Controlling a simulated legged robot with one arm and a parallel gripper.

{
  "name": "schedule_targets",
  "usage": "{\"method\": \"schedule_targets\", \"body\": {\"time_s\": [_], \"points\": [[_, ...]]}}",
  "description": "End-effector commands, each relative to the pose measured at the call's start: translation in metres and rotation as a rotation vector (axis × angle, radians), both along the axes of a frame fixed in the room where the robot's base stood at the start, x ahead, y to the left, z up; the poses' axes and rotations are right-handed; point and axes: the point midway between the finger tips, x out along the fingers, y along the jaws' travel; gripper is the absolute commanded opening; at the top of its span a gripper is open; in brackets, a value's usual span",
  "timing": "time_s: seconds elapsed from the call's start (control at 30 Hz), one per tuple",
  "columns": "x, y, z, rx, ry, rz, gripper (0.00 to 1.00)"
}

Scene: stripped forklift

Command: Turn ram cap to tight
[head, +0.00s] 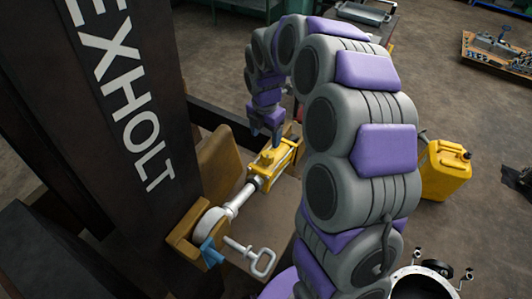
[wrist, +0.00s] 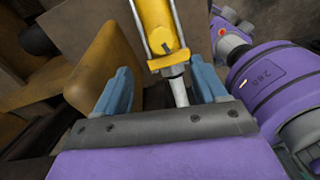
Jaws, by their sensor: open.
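The ram has a yellow body (head: 277,160) and a silver rod (head: 242,197) that runs down-left to a white round end. In the wrist view the yellow body (wrist: 156,22) enters from the top, and its yellow end collar (wrist: 168,62) has the rod coming out of it. This collar may be the ram cap; I cannot tell for sure, nor how tight it is. My gripper (head: 265,138) is over the ram, pointing down. In the wrist view my gripper (wrist: 163,72) is open, one blue finger on each side of the collar and rod, with gaps visible.
A dark mast (head: 110,100) lettered "EXHOLT" stands on the left, with a worn yellow-brown plate (head: 218,160) beside the ram. A blue clamp piece and a grey T-handle pin (head: 255,260) sit near the rod's lower end. A yellow jerrycan (head: 443,172) stands at the right.

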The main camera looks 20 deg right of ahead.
Motion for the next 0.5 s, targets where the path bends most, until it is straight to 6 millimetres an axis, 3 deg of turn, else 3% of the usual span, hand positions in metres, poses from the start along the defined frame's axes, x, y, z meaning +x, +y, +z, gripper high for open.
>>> {"method": "schedule_targets", "body": {"time_s": [0.2, 0.5], "points": [[-0.001, -0.003, -0.045, 0.000, 0.002, -0.001, 0.71], [-0.002, -0.001, -0.086, 0.000, 0.004, -0.001, 0.71]]}}
